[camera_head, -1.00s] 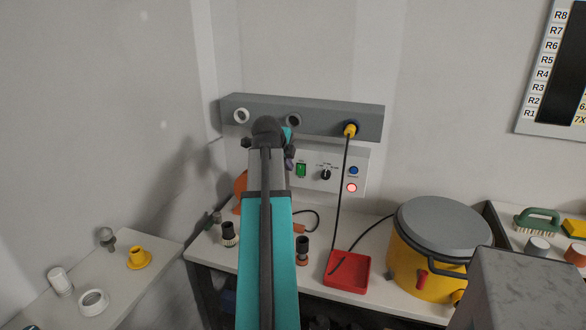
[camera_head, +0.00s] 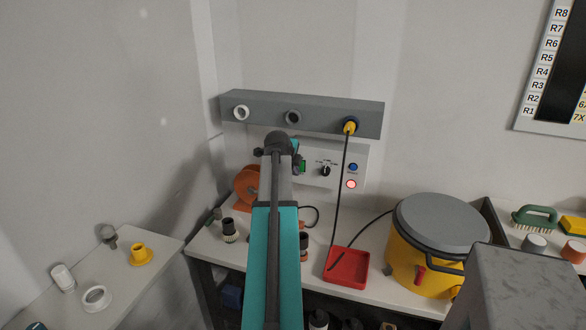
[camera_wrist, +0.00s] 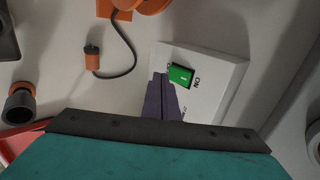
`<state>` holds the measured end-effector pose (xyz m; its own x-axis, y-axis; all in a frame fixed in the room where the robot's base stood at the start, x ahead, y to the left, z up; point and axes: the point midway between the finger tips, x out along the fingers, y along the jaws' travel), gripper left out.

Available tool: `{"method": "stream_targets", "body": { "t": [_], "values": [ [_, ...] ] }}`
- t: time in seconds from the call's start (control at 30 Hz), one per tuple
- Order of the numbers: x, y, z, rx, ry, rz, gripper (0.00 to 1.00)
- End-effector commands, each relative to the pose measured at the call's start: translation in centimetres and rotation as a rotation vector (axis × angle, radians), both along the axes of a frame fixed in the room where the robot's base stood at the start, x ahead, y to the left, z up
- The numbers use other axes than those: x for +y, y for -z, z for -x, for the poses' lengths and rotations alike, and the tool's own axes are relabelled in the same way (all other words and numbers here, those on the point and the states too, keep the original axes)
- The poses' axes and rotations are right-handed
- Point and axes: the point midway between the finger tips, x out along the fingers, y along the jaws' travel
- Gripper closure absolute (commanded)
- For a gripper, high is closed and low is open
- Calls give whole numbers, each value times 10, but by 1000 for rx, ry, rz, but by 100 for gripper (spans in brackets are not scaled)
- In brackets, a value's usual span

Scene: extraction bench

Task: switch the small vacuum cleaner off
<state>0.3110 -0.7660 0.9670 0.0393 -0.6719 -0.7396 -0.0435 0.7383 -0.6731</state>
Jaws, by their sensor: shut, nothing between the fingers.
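A white control panel (camera_head: 313,180) stands at the back of the bench and carries a green switch (camera_head: 303,166), partly hidden by my arm. In the wrist view the green switch (camera_wrist: 181,75) sits on the white panel face (camera_wrist: 222,72), with "ON" lettering beside it. My gripper (camera_wrist: 160,76) is shut and empty, its purple fingertips just left of the switch; I cannot tell whether they touch it. A yellow drum with a grey lid (camera_head: 440,222) stands on the bench at the right. Nothing marks it clearly as the small vacuum cleaner.
The panel also has a black knob (camera_head: 325,171), a blue button (camera_head: 353,167) and a lit red button (camera_head: 351,184). A grey rail (camera_head: 270,110) with ports hangs above. An orange reel (camera_head: 246,184) stands left; a red tray (camera_head: 347,268) lies in front.

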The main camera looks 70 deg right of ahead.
Motion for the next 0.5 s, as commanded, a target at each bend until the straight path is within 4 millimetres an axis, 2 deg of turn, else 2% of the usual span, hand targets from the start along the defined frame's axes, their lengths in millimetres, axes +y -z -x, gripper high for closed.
{"method": "stream_targets", "body": {
  "t": [0.2, 0.5],
  "values": [
    [-22, 1, -2, 0, 0, 1, 100],
    [-33, 4, -1, 0, 0, 0, 100]
  ]
}}
